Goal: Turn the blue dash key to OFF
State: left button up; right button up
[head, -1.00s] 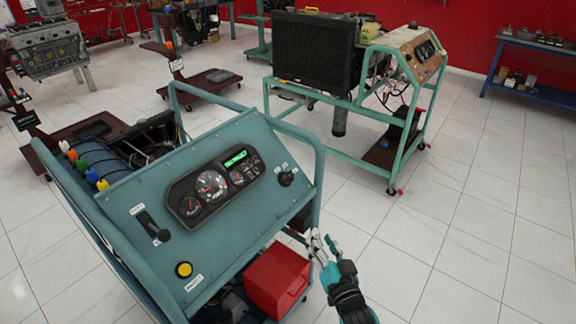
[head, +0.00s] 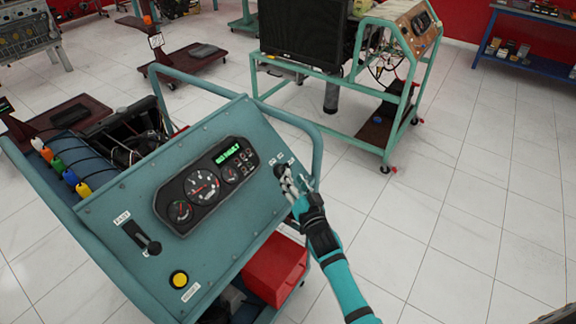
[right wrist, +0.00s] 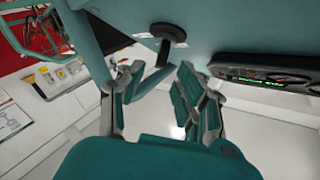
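The blue dash panel (head: 215,250) slopes on a teal-blue engine trainer in the head view. Its key is a small dark knob (head: 279,170) at the panel's upper right, partly hidden by my right gripper (head: 293,186). In the right wrist view the key is a black round switch (right wrist: 168,33) above and beyond the fingers. My right gripper (right wrist: 155,95) is open there, its two fingers apart with nothing between them. The head view does not show clearly whether the fingers touch the key. The key's exact position is too small to read. My left gripper is not in view.
A gauge cluster (head: 206,184) with a lit green display sits left of the key. A black lever (head: 145,240) and a yellow button (head: 179,279) are lower left. A tube rail (head: 316,150) runs by the panel's right edge. A red box (head: 275,270) sits below.

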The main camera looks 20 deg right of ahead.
aim_at(288, 165)
jog(key=w, duration=0.6)
jog(key=shift+s, duration=0.1)
jog(key=shift+c, duration=0.4)
